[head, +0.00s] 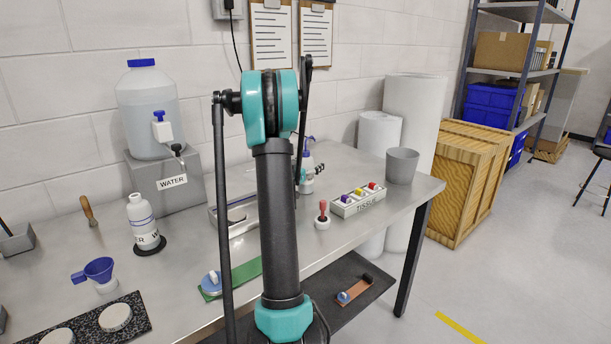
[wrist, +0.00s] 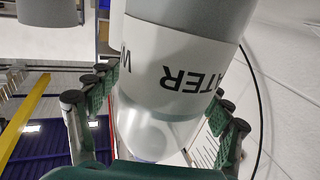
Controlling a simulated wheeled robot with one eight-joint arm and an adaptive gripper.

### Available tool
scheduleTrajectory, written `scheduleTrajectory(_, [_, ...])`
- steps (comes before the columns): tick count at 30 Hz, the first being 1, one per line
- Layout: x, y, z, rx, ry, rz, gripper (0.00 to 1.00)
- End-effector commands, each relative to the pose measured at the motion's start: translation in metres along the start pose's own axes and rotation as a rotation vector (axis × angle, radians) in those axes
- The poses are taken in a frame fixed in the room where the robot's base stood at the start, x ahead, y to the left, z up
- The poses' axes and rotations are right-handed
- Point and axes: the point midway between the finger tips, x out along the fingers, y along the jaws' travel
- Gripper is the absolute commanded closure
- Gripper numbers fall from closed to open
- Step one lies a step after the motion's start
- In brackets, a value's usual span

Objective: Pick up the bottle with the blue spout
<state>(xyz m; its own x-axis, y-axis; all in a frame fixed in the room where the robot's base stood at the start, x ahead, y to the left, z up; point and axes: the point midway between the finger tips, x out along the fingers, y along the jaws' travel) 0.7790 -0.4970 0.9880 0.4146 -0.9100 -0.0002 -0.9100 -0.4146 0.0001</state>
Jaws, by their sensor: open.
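A white bottle with blue at its top (head: 307,160) stands on the bench behind my arm in the head view. My arm hides part of it, and its spout is too small to make out clearly. In the wrist view a bottle with a white WATER label (wrist: 185,75) fills the middle, its lettering upside down. My gripper (wrist: 163,92) is open, with one finger on each side of this bottle. I cannot tell whether either finger touches it. In the head view my gripper (head: 300,182) is mostly hidden behind my arm.
Another white bottle (head: 141,220) stands on a black round pad at the left of the bench. A large water jug (head: 148,105) sits on a grey block behind it.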

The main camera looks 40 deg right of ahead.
Motion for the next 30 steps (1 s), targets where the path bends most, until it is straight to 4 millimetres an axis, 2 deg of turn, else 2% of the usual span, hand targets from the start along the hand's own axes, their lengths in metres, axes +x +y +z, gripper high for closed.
scheduleTrajectory(7, [0.0021,0.0003,0.0000,0.000,0.000,0.000,0.22])
scheduleTrajectory(16, [0.0020,0.0002,-0.0001,0.000,0.000,0.000,0.59])
scheduleTrajectory(30, [0.0022,0.0000,-0.0063,0.000,0.000,0.000,0.61])
